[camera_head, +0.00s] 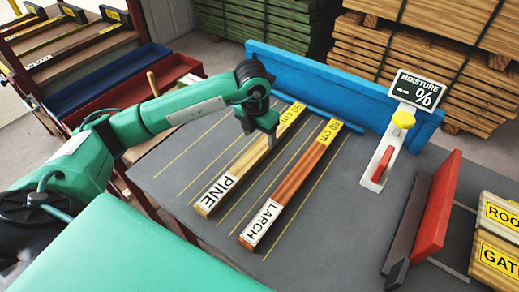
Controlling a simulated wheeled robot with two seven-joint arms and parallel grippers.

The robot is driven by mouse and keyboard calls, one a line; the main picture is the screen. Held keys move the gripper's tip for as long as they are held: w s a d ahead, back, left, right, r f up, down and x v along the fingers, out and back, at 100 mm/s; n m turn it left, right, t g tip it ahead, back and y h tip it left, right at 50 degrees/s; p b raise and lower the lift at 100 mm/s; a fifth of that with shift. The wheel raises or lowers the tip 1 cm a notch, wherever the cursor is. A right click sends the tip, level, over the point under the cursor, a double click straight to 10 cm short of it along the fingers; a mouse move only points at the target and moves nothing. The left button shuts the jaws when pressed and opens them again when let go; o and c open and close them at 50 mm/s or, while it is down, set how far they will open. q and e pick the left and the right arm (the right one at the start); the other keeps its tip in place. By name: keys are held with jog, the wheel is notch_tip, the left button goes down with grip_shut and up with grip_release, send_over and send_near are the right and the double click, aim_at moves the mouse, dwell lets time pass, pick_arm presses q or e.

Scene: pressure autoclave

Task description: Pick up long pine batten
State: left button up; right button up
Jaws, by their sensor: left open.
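The long pine batten (240,165) lies on the dark grey table (330,226). It is pale wood with a white PINE label at its near end and a yellow cm label at its far end. My left gripper (271,141) points down at the batten's far half, close to the yellow label. Its jaws are open, and I cannot tell whether they touch or straddle the wood. The arm hides part of the area to the left of the far end. My right gripper is not in view.
A redder LARCH batten (291,185) lies parallel, just right of the pine one. A blue backstop (326,84) runs behind. A moisture meter (386,158), a red block (436,205) and labelled boards (499,243) occupy the right. Stacked timber stands beyond.

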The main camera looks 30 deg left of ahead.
aim_at(260, 147)
pick_arm(q)
notch_tip(260, 147, down, 4)
jog(key=shift+s+r+p, duration=0.1)
jog(key=shift+p, duration=0.2)
jog(key=shift+f, duration=0.3)
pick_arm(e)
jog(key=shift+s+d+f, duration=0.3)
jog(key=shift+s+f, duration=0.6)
pick_arm(q)
jog(key=shift+c, duration=0.5)
jog(key=c, duration=1.1)
jog(key=shift+c, duration=0.6)
jog(key=shift+r, duration=0.15)
